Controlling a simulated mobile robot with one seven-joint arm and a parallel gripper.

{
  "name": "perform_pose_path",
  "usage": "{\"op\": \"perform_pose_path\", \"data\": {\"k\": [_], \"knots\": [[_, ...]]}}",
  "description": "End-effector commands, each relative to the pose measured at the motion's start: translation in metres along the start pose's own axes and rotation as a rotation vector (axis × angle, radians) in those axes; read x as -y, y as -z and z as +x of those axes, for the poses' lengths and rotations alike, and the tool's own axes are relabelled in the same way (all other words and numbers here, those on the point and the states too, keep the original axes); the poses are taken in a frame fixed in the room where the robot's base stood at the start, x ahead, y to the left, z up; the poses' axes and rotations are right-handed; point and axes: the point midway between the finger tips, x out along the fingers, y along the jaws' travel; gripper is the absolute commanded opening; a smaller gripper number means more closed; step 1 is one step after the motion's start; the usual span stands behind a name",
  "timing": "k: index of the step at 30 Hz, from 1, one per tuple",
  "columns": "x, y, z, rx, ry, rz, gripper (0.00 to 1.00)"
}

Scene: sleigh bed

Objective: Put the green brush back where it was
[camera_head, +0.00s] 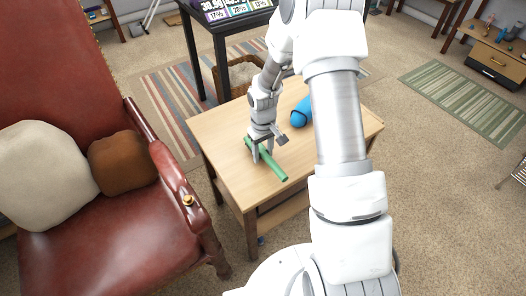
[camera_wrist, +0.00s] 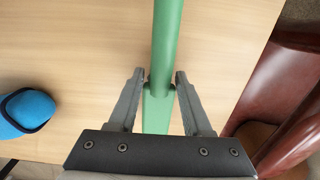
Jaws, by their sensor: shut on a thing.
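The green brush (camera_head: 274,167) is a long green bar over the light wooden table (camera_head: 228,177), near its left side. In the wrist view the green brush (camera_wrist: 166,45) runs from the top edge down between my fingers. My gripper (camera_head: 262,157) points down at the table and is shut on the brush. In the wrist view my gripper's two fingertips (camera_wrist: 160,80) are at either side of the brush's narrow part. I cannot tell whether the brush touches the tabletop. Its far end is partly hidden by my gripper.
A blue object (camera_head: 300,114) lies on the table behind my arm; it also shows at left in the wrist view (camera_wrist: 27,110). A red leather armchair (camera_head: 120,240) with cushions stands close to the table's left. A black table (camera_head: 215,30) stands behind. The table's front is clear.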

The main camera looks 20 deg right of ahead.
Motion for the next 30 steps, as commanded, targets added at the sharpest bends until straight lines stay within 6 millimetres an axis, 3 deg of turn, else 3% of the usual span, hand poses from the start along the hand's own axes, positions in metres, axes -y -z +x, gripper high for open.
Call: {"op": "perform_pose_path", "data": {"k": [28,29,30], "knots": [[0.000,0.000,0.014,0.000,0.000,0.000,0.00],[0.000,0.000,0.013,0.000,0.000,0.000,0.55],[0.000,0.000,0.012,0.000,0.000,0.000,0.62]]}}
